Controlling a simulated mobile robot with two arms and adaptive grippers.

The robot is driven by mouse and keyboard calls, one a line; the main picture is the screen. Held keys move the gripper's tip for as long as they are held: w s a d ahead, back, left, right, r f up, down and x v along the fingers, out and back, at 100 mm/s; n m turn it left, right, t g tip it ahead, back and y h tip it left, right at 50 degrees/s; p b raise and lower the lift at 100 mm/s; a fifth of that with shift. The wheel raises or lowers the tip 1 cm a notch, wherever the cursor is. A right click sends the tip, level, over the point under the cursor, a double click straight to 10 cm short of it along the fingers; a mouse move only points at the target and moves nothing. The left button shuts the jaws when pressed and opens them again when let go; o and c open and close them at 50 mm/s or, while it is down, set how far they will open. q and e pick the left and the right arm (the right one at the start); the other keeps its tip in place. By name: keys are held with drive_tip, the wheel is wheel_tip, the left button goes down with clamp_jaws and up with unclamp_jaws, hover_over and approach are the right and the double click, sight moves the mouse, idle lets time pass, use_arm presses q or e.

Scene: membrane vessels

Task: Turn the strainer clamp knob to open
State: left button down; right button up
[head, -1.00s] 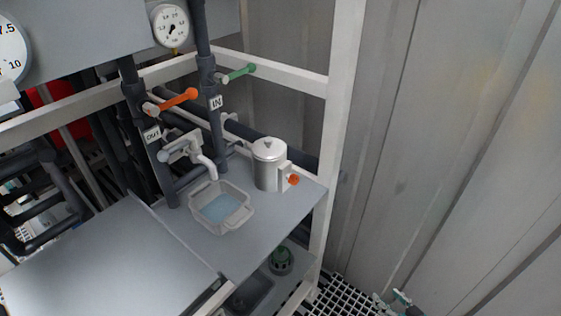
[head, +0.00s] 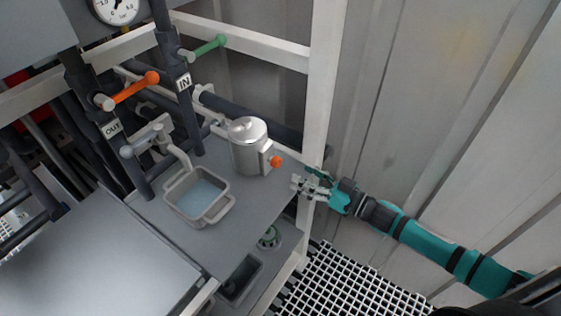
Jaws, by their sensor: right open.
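The strainer is a silver lidded canister (head: 248,148) standing on the grey shelf at the rear right. Its clamp is on its right side, with an orange knob (head: 276,161) facing right. My right gripper (head: 302,187) is open and empty, in front of the white frame post, to the right of and a little below the knob in the picture. It is apart from the knob. My left gripper is not in view.
Orange (head: 136,88) and green (head: 208,47) valve handles are on the OUT and IN pipes. A white post (head: 319,100) stands right of the strainer.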

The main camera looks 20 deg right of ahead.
sight(280, 163)
drive_tip(key=x, duration=0.8)
drive_tip(key=shift+a+p, duration=0.1)
drive_tip(key=shift+p, duration=0.2)
clamp_jaws()
